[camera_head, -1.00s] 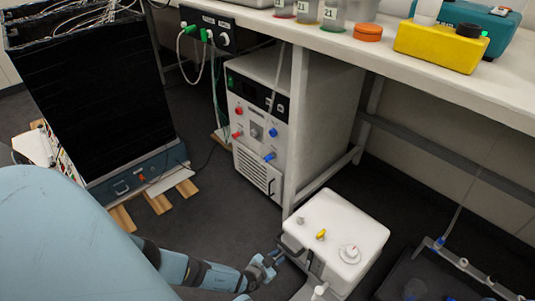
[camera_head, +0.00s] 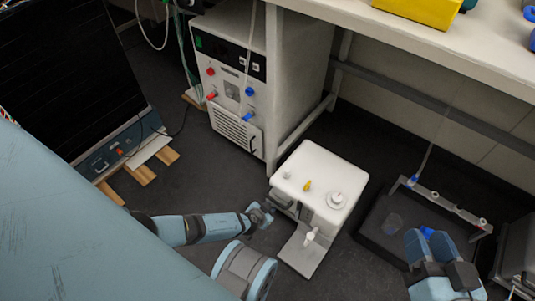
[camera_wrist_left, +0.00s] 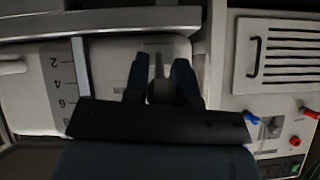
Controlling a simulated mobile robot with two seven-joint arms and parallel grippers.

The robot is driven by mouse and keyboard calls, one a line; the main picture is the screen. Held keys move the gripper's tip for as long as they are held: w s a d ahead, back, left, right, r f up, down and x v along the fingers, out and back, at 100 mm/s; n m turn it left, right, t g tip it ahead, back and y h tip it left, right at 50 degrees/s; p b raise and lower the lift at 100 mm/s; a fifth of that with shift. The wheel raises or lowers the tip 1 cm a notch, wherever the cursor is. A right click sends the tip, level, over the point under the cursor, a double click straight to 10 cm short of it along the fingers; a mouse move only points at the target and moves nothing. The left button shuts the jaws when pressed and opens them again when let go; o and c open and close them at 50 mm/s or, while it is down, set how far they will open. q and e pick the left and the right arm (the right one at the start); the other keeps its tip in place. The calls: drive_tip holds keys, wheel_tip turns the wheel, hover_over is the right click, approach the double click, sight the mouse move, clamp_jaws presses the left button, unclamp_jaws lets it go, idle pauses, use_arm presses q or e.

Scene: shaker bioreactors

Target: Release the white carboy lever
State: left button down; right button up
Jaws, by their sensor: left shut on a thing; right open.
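The white carboy (camera_head: 322,165) stands upright on the floor on a pale base, with a yellow knob (camera_head: 308,185) and a white cap (camera_head: 337,199) on top. A small white tap (camera_head: 310,237) sticks out of its front. My left gripper (camera_head: 267,209) is at the carboy's left side, by a dark bracket. In the left wrist view the left fingers (camera_wrist_left: 160,80) are closed around a narrow grey part, with the carboy's pale wall and number scale (camera_wrist_left: 65,85) behind; its exact shape is unclear. My right gripper (camera_head: 430,243) is open, at lower right over the dark tray's edge.
A white box unit (camera_head: 237,95) with red and blue fittings stands behind, beside the bench leg (camera_head: 284,100). A dark tray (camera_head: 375,235) with a rail lies right of the carboy. The bench (camera_head: 390,30) overhangs the back. Dark floor shows between.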

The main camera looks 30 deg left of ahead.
use_arm(q)
drive_tip(key=shift+w+a, duration=0.1)
drive_tip(key=shift+a, duration=0.15)
use_arm(e)
drive_tip(key=shift+r, duration=0.35)
use_arm(q)
drive_tip(key=c, duration=1.1)
unclamp_jaws()
drive_tip(key=shift+o, duration=0.7)
drive_tip(key=shift+d, duration=0.1)
use_arm(e)
drive_tip(key=shift+w+r, duration=0.1)
drive_tip(key=shift+r, duration=0.1)
